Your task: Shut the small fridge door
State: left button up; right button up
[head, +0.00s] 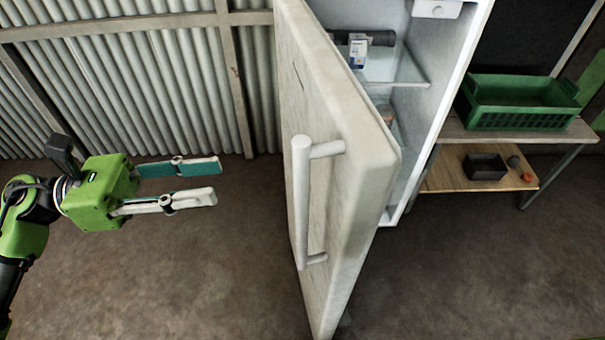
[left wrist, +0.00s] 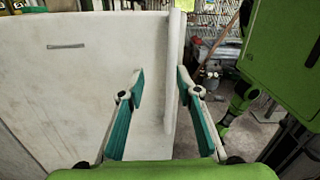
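The white, scuffed fridge door (head: 350,190) stands wide open in the head view, with its upright bar handle (head: 301,195) facing left. The fridge body (head: 437,60) is behind it, its inside showing. My left gripper (head: 215,180) is left of the door, pointing right, open and empty, with clear space before the handle. In the left wrist view the door face (left wrist: 80,90) fills the left, beyond the open fingers of the left gripper (left wrist: 160,82). A pale upright strip shows between the fingertips; I cannot tell whether it is handle or door edge. My right gripper is not in view.
A glass shelf (head: 392,66) in the fridge holds a small carton (head: 357,50) and a dark cylinder. Right of the fridge, a table (head: 560,132) carries a green crate (head: 520,120); its lower shelf holds a dark box (head: 484,167). The floor left of the door is clear.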

aim_at(303, 190)
pick_arm(q)
jog(key=shift+m+g+y, duration=0.3)
jog(key=shift+m+g, duration=0.1)
jog(key=shift+m, duration=0.4)
jog(key=d+p, duration=0.2)
jog(key=d, duration=0.2)
jog(key=s+d+p, duration=0.1)
jog(key=d+p, duration=0.1)
jog(key=d, duration=0.3)
jog(key=d+p, duration=0.3)
jog(key=d, duration=0.2)
jog(key=shift+s+d+r, duration=0.15)
jog(key=shift+s+d, duration=0.05)
jog(key=shift+s, duration=0.2)
grip_shut()
